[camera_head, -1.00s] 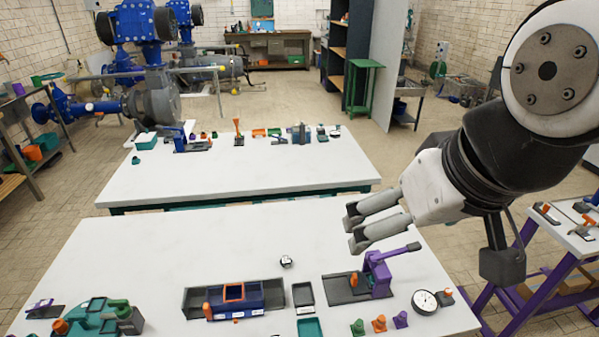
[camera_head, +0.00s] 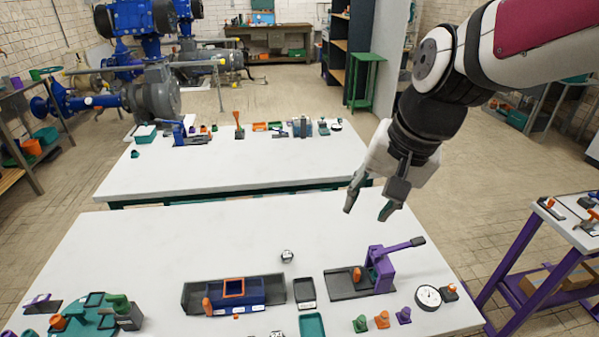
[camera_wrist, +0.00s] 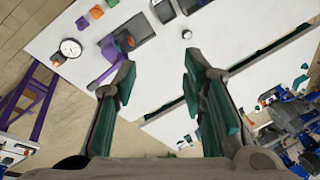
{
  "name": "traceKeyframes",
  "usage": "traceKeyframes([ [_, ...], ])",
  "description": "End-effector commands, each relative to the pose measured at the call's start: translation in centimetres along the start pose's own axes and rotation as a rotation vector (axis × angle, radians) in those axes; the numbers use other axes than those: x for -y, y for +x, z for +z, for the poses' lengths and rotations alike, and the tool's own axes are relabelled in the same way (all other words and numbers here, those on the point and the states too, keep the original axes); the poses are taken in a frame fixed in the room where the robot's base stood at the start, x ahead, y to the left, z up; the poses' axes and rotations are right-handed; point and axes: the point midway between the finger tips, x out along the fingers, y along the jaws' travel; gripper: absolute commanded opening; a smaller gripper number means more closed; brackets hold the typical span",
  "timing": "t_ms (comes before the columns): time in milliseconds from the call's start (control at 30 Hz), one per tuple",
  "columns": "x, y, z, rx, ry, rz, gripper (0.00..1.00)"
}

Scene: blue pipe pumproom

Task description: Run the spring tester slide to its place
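A blue carriage (camera_head: 249,293) with an orange-rimmed opening and an orange knob (camera_head: 207,306) sits in a dark channel base (camera_head: 190,298) on the near table. To its right stands a purple lever fixture (camera_head: 379,268) on a dark base plate (camera_head: 346,286), with a small orange-topped part on the plate. I cannot tell from labels which one is the spring tester. My gripper (camera_head: 368,206) is open and empty, pointing down above the near table's far edge, behind the purple fixture. In the wrist view, the purple fixture (camera_wrist: 112,72) shows partly behind one finger.
Nearby lie a dark tray (camera_head: 304,291), a teal tray (camera_head: 312,326), a dial gauge (camera_head: 428,297), and small green, orange and purple pieces. A small white-topped item (camera_head: 287,256) stands behind the channel. The near table's back half (camera_head: 200,235) is mostly clear.

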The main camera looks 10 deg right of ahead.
Motion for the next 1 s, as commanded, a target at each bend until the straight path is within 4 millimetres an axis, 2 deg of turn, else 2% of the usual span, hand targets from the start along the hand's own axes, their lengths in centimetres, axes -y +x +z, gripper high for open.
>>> traceKeyframes([
  [33, 0.1, 2.0, -1.1, 0.028, 0.074, 0.016, 0.38],
  [267, -0.3, 9.7, -5.0, 0.089, 0.428, 0.094, 0.38],
  [500, -2.8, 18.4, -8.2, 0.086, 0.776, 0.222, 0.38],
  [600, -4.0, 21.4, -9.1, 0.066, 0.89, 0.271, 0.38],
  [733, -5.3, 23.9, -9.8, 0.04, 0.987, 0.314, 0.38],
  [1000, -6.3, 25.9, -9.9, 0.024, 1.039, 0.337, 0.38],
])
